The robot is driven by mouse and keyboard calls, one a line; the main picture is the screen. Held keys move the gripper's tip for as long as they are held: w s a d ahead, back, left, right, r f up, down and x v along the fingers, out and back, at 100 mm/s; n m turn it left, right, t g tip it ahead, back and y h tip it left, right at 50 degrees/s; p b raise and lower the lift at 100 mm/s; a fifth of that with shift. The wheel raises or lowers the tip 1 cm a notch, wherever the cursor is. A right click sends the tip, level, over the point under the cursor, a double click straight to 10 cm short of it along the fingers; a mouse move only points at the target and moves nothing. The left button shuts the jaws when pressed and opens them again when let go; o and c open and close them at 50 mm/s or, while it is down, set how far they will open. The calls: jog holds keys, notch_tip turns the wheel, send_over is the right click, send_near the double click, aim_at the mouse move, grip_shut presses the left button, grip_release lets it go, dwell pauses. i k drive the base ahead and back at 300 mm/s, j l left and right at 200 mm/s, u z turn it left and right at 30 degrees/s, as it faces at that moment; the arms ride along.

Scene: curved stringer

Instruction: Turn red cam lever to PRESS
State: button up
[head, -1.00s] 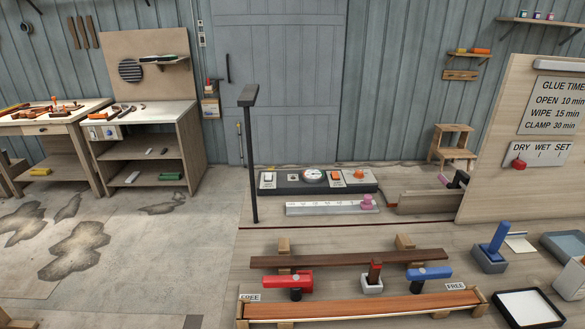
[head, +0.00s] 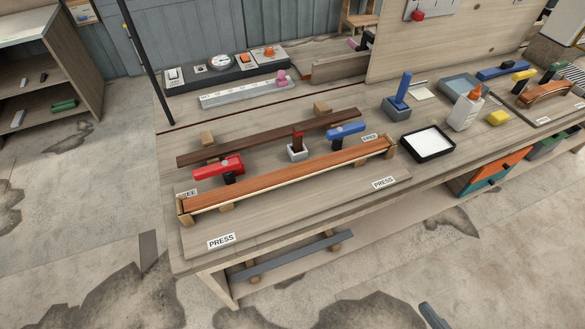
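The red cam lever (head: 218,167) sits on a black post (head: 230,178) behind the left part of the long reddish-brown strip (head: 290,178). Its arm lies roughly along the strip and extends left from the post, toward the FREE side. A FREE label (head: 187,193), partly hidden, is at the strip's left end. A PRESS label (head: 221,241) lies in front of the strip on the board's near left. A blue cam lever (head: 346,131) stands behind the strip's right part, by another FREE label (head: 370,137). I cannot make out my gripper in this view.
A dark wood strip (head: 270,138) lies behind the levers, with a grey block holding a red-topped piece (head: 298,147) between them. A thin black pole (head: 147,65) rises at the bench's back left.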

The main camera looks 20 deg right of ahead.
aim_at(213, 170)
jog(key=i+j, duration=0.2)
jog(key=j, duration=0.3)
jog(key=i+j, duration=0.15)
jog(key=j, duration=0.35)
jog(key=i+j, duration=0.2)
jog(key=j, duration=0.3)
jog(key=i+j, duration=0.2)
jog(key=j, duration=0.35)
jog(key=i+j+z, duration=0.1)
jog(key=j, duration=0.4)
jog(key=i+j, duration=0.25)
jog(key=j, duration=0.25)
jog(key=i+j, duration=0.15)
jog(key=j, duration=0.35)
jog(key=i+j, duration=0.15)
jog(key=j, duration=0.4)
jog(key=l, duration=0.7)
jog(key=k+z, duration=0.05)
